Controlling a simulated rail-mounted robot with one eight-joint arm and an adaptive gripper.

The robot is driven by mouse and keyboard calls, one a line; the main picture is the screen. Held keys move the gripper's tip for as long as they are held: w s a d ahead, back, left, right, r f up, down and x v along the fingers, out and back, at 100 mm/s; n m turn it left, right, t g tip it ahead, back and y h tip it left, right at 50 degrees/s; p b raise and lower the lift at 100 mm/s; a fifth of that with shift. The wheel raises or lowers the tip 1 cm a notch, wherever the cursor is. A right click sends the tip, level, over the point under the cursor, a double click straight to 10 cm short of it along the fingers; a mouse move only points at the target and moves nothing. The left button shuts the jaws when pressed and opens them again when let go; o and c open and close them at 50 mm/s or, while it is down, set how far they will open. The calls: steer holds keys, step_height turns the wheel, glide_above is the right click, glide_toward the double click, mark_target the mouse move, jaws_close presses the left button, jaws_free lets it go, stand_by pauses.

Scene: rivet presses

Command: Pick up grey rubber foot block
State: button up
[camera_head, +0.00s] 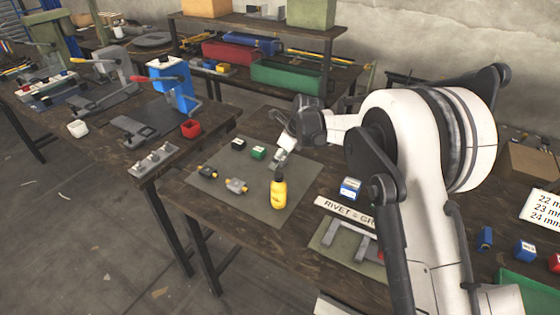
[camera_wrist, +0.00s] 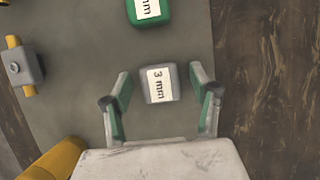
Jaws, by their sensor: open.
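A small grey block (camera_wrist: 160,85) with a white label reading "3 mm" lies on the grey mat in the wrist view. My gripper (camera_head: 281,160) is open above the mat. In the wrist view its two green-padded fingers stand on the left and right of the block, with a gap on each side. The block's height below the fingertips is hard to judge. In the head view I cannot make out the block clearly at the gripper.
A blue labelled block (camera_head: 350,188) sits to the right.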

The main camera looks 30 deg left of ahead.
steer(key=c, duration=1.2)
steer(key=shift+c, duration=0.2)
steer(key=shift+r, duration=0.2)
